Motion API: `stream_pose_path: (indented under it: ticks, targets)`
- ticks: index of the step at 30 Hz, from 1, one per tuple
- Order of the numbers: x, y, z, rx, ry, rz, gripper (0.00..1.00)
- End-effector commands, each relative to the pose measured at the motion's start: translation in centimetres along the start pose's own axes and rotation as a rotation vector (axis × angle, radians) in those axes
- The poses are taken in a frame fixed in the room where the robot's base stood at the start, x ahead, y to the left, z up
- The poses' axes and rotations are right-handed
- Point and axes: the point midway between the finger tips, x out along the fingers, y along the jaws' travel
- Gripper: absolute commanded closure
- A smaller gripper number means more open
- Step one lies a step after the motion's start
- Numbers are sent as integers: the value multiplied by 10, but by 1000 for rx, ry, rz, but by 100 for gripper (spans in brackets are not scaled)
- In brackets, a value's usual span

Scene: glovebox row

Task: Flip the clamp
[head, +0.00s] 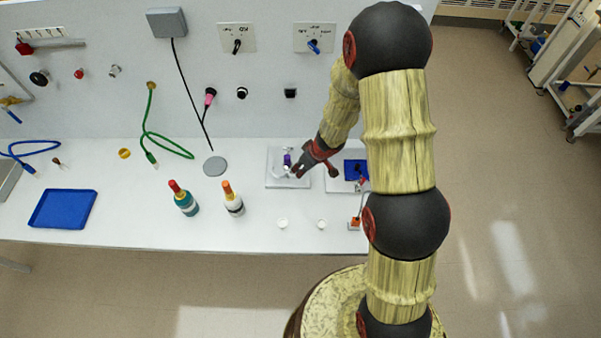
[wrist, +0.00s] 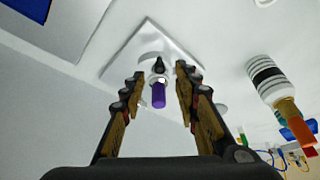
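A small clamp with a purple handle (wrist: 158,96) sits on a white square plate (wrist: 115,72) in the wrist view. In the head view the purple handle (head: 287,160) and its plate (head: 274,181) are on the bench right of the middle. My gripper (wrist: 160,74) is open, with one finger on each side of the purple handle in the picture. A clear gap shows between the handle and both fingers, and I cannot tell how far above the handle they are. In the head view my gripper (head: 314,171) hides part of the plate's right side.
A second plate with a blue block (head: 355,169) lies to the right. Two bottles, one teal (head: 187,205) and one white (head: 234,206), stand left of the plate. Two small white cups (head: 282,223) are in front. A blue tray (head: 62,208) lies far left. Panel fittings line the back.

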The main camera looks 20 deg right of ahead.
Motion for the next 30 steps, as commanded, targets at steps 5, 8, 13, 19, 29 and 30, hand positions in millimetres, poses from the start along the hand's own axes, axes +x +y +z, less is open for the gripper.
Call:
stream_pose_path:
  ticks: [5, 8, 13, 19, 29, 30]
  targets:
    - [28, 0, 1, 0, 0, 1, 69]
    - [36, 0, 1, -1, -1, 1, 69]
    - [39, 1, 0, -1, 0, 2, 69]
    - [39, 1, 0, -1, 0, 2, 69]
    - [39, 1, 0, -1, 0, 2, 88]
    - [39, 1, 0, -1, 0, 2, 90]
